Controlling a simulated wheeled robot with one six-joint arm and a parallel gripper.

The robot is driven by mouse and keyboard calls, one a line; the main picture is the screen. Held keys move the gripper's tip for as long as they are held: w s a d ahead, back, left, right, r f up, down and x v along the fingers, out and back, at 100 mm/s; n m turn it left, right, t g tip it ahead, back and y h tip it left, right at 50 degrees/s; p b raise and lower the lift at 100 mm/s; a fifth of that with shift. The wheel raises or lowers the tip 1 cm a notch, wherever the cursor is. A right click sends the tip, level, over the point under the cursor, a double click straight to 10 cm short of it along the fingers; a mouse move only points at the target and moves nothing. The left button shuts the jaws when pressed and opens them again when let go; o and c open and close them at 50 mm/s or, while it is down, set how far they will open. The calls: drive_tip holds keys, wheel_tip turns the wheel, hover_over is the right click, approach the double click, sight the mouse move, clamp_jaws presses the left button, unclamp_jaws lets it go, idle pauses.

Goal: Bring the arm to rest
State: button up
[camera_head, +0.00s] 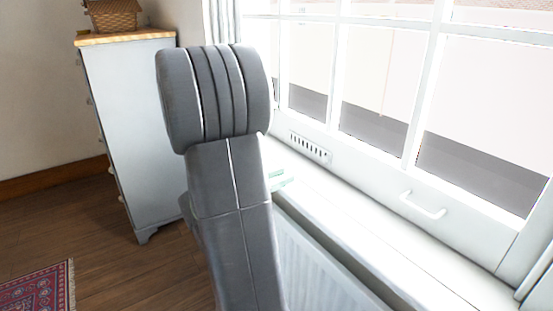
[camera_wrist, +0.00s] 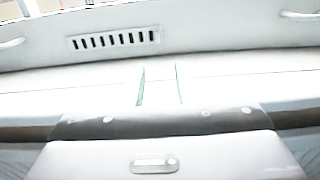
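My grey arm rises in the middle of the head view, in front of the window sill (camera_head: 370,217), and hides what is behind it. My gripper (camera_wrist: 158,122) shows in the wrist view only as a pale housing with a dark band across it, close to the sill. Its fingers cannot be made out, so I cannot tell whether it is open or shut. A clear or pale thing with green edges (camera_wrist: 159,86) shows on the sill just beyond the housing. Green edges also show beside my arm in the head view (camera_head: 281,181). I cannot tell whether the gripper touches it.
A tall white chest of drawers (camera_head: 128,125) with a wicker basket (camera_head: 113,16) on top stands left of my arm. A ribbed radiator (camera_head: 318,268) is below the sill. The window frame (camera_head: 424,95) rises behind. Wooden floor (camera_head: 135,275) and a red rug (camera_head: 40,290) lie lower left.

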sight(324, 160)
drive_tip(key=x, duration=1.3)
drive_tip(key=shift+w+d+b, duration=0.25)
drive_tip(key=shift+b, duration=0.15)
drive_tip(key=shift+a, duration=0.1)
